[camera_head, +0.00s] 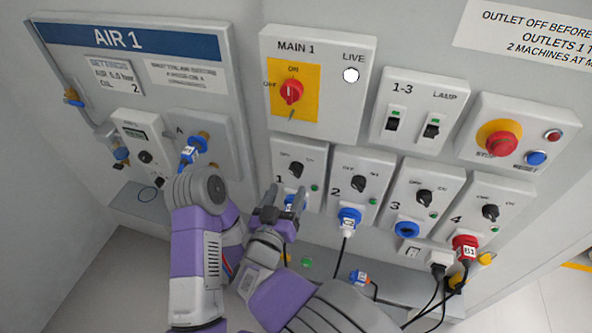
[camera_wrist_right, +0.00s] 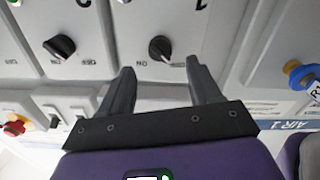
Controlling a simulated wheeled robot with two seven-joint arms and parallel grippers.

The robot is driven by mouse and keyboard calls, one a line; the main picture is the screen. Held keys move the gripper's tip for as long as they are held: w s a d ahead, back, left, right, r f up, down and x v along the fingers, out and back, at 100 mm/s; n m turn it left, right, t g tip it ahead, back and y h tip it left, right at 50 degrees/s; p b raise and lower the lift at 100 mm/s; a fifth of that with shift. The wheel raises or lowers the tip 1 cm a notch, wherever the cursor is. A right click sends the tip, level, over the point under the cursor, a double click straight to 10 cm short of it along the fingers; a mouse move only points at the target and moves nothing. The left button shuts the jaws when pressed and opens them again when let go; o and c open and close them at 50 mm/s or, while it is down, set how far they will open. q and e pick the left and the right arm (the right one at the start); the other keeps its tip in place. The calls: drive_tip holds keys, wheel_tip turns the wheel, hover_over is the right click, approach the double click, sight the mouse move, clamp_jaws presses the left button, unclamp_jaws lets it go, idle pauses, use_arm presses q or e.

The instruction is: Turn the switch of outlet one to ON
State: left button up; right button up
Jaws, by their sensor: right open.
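Outlet one (camera_head: 283,150) is the leftmost of the numbered outlet panels on the grey station. Its black rotary switch (camera_head: 297,169) lies between OFF on the left and ON on the right. In the upside-down right wrist view, this switch (camera_wrist_right: 160,47) shows beyond the fingers, its handle seemingly angled toward OFF. My right gripper (camera_head: 285,193) is open and empty, just below the switch in the picture, partly covering the panel's blue socket. In the wrist view its fingers (camera_wrist_right: 160,68) are spread on either side of the switch's line, apparently not touching it. My left gripper is not visible.
Outlet two's switch (camera_head: 358,183) and blue plug (camera_head: 348,219) are close on the right. The MAIN 1 red switch (camera_head: 291,92) is above. My left arm (camera_head: 195,250) stands left, before the AIR 1 panel (camera_head: 119,39) and its blue connector (camera_head: 192,150). Cables hang lower right.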

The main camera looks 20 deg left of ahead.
sight(294, 174)
drive_tip(key=shift+w, duration=0.55)
drive_tip(key=shift+w+d, duration=0.1)
drive_tip(key=shift+w, duration=2.25)
drive_tip(key=c, duration=1)
drive_tip(key=shift+b, duration=0.3)
drive_tip(key=shift+c, duration=0.2)
